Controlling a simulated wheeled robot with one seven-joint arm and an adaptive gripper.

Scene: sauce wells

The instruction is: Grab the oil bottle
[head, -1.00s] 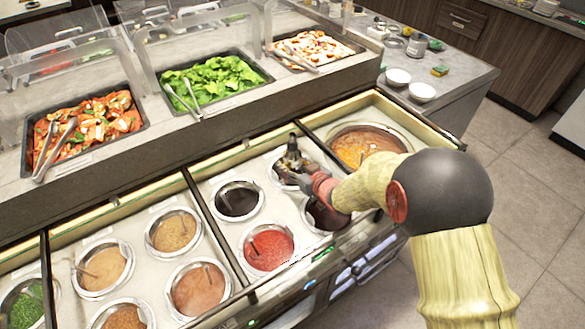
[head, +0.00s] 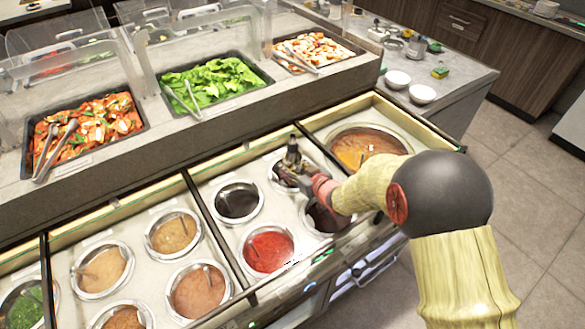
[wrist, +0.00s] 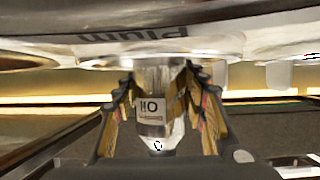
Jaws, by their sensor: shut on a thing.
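The oil bottle (wrist: 152,115) shows in the wrist view between the two fingers, with a white label reading "Oil" that appears upside down. My gripper (wrist: 160,103) is shut on it, one finger on each side. In the head view the dark upper part of the bottle (head: 292,152) stands up above my gripper (head: 290,172), over a round metal well in the sauce counter. The bottle's lower part is hidden there by my gripper and the well.
Round wells of dark sauce (head: 238,202), red sauce (head: 267,248) and orange soup (head: 366,147) surround my gripper. Raised trays of lettuce (head: 215,82) and other food stand behind, with clear guards. Two white bowls (head: 422,94) sit on the grey counter at the right.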

